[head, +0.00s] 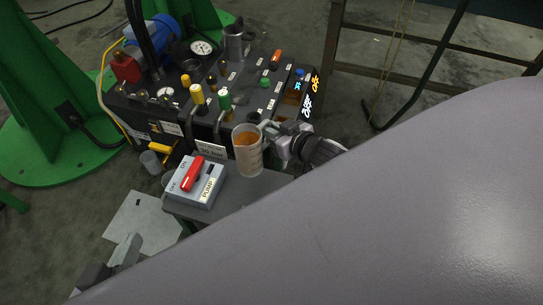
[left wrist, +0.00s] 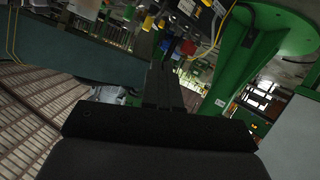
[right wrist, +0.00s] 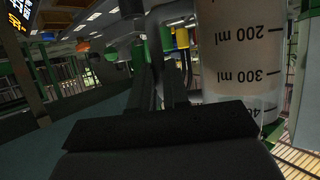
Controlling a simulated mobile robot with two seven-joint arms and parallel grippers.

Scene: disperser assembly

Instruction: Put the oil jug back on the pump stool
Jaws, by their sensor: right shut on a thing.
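The oil jug (head: 248,155), a clear measuring jug with amber oil, is upright at the back edge of the pump stool (head: 245,194). I cannot tell whether it rests on the stool top or hangs just above it. My right gripper (head: 284,139) is shut on the jug's handle side, from the right. In the right wrist view the jug's wall with ml marks (right wrist: 240,60) stands right beside the fingers (right wrist: 162,85). My left gripper (head: 128,247) is low at the left, away from the jug; its fingers look closed and empty in the left wrist view (left wrist: 163,88).
A grey pump switch box (head: 196,182) with a red lever takes up the stool's left part. Behind it stands the black valve panel (head: 240,105) with gauges and coloured knobs. A small grey cup (head: 150,161) is left of the stool. My own grey body part covers the lower right.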

